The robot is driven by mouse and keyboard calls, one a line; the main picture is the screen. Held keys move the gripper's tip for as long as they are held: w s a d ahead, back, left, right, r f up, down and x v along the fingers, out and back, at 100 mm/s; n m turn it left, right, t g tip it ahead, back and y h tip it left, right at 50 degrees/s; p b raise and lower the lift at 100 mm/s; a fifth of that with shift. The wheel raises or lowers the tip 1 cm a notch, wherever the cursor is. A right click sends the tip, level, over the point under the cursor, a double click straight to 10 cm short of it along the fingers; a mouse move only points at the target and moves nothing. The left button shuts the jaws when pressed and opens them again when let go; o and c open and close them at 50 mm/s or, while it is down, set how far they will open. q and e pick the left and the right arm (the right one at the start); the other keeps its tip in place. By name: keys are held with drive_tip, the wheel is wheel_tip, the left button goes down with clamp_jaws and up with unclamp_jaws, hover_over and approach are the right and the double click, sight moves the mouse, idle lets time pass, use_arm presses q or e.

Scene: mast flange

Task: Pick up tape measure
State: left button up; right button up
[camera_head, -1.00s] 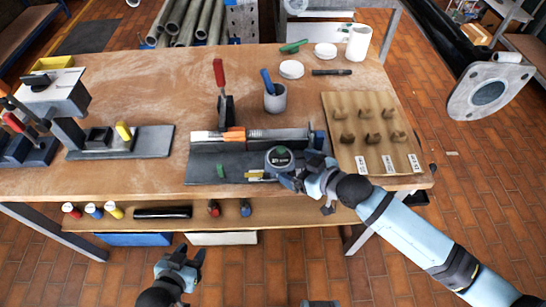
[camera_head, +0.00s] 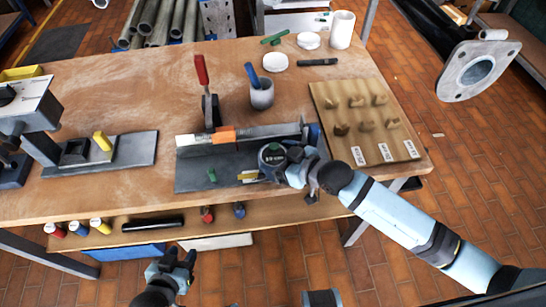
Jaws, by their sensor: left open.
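The tape measure (camera_head: 271,156), round and dark with a pale label, is over the dark grey mat (camera_head: 192,177) at the front of the workbench. My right gripper (camera_head: 284,163) is right at its right side, its arm reaching in from the right. The fingers are small and partly hidden against the tape measure, so I cannot tell whether they are closed on it. My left gripper (camera_head: 176,264) is open and empty, low in front of the bench and well away from the tape measure.
A clamp with a red handle (camera_head: 201,70) and a grey cup (camera_head: 262,95) stand behind the mat. A fixture with a yellow block (camera_head: 102,141) is at left. Small bottles sit on the lower shelf (camera_head: 280,216).

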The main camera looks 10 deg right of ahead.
sight(279, 158)
drive_tip(key=shift+c, duration=1)
drive_tip(key=shift+r, duration=0.1)
drive_tip(key=shift+w+r, duration=0.1)
drive_tip(key=shift+r, duration=0.45)
wheel_tip(279, 158, up, 19)
drive_tip(key=p, duration=0.1)
drive_tip(key=shift+f, duration=0.25)
